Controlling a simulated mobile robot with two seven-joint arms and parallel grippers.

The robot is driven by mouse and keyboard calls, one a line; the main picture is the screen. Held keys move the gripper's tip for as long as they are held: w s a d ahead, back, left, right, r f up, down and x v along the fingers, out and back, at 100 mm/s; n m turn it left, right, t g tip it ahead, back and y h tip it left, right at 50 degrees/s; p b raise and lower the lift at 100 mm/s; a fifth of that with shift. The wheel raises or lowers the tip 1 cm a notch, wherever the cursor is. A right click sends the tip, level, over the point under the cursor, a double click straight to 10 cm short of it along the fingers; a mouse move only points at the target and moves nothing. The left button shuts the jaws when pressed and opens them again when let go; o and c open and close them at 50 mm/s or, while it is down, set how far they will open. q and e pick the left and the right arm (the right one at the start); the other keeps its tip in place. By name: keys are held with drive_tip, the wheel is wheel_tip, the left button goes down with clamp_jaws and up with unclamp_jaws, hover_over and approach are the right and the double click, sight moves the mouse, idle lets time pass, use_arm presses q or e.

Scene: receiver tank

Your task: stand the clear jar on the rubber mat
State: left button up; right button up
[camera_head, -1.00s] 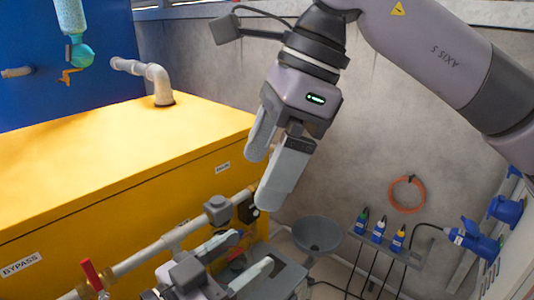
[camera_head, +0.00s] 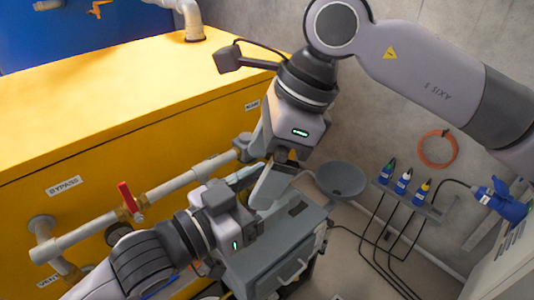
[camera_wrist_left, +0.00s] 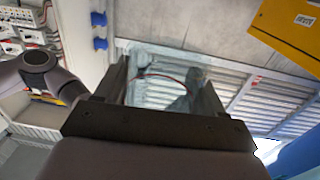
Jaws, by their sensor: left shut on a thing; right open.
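The clear jar (camera_wrist_left: 165,88) shows in the left wrist view as a bluish see-through body between the fingers of my left gripper (camera_wrist_left: 162,70). That gripper is shut on it. In the head view my left gripper (camera_head: 245,188) is low in the middle, over the grey case; the jar is hard to make out there. My right gripper (camera_head: 258,180) is open, pointing down close by, its finger partly covering the left fingertips. I cannot pick out the rubber mat with certainty; a small dark patch (camera_head: 299,208) lies on the grey case top.
A grey case (camera_head: 270,262) with a handle stands below the grippers. The yellow tank (camera_head: 110,130) with a pipe and red-handled valve (camera_head: 130,197) is to the left. A grey bowl (camera_head: 341,181) and a rack of blue-bodied plugs with hanging cables (camera_head: 403,182) are to the right.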

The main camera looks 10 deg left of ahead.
drive_tip(key=shift+c, duration=0.2)
drive_tip(key=c, duration=1)
use_arm(q)
drive_tip(key=o, duration=1.2)
drive_tip(key=shift+c, duration=0.2)
use_arm(e)
drive_tip(key=shift+c, duration=0.5)
